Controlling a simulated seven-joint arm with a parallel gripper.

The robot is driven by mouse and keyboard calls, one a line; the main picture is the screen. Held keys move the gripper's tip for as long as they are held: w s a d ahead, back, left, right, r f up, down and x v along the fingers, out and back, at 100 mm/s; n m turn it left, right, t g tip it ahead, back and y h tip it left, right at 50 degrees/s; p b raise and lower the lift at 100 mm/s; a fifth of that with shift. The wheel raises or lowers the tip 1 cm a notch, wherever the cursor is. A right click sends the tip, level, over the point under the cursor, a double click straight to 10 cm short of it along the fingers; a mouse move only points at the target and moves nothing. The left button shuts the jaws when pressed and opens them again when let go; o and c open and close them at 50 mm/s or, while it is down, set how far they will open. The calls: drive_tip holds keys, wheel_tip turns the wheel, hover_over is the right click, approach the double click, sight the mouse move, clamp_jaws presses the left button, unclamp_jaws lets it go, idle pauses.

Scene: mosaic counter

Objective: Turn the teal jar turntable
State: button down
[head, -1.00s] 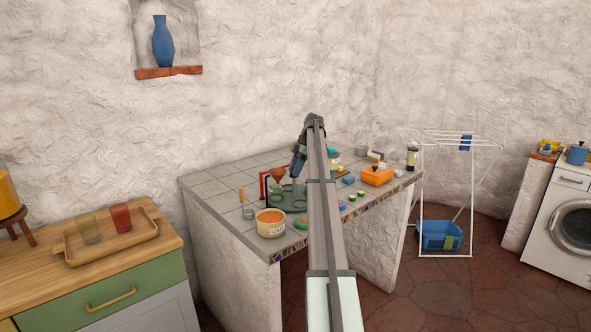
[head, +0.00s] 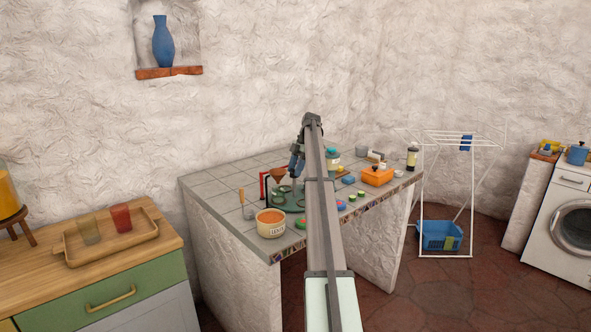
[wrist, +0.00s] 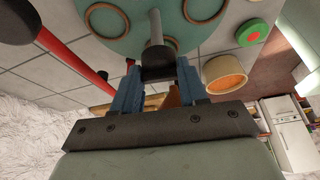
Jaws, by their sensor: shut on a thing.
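The teal turntable (head: 290,207) lies on the tiled counter in the head view, partly hidden by my arm. In the wrist view, its disc (wrist: 125,38) fills the top, with brown rings on its face. A grey upright handle (wrist: 155,28) with a dark end stands out from the disc. My gripper (wrist: 157,75) has its blue fingers on either side of that dark end and is shut on the handle. In the head view my gripper (head: 296,170) is over the turntable. A teal-topped jar (head: 333,155) shows just right of my arm; whether it stands on the turntable is unclear.
A cream pot with orange contents (head: 271,224) stands at the counter's front left. A wooden-handled tool (head: 243,198) and a red-edged item (head: 264,184) are near the turntable's left. An orange pot (head: 377,176) and several small items stand to the right. The counter's back left is clear.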

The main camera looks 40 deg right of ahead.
drive_tip(key=c, duration=0.9)
unclamp_jaws()
drive_tip(key=shift+m, duration=0.3)
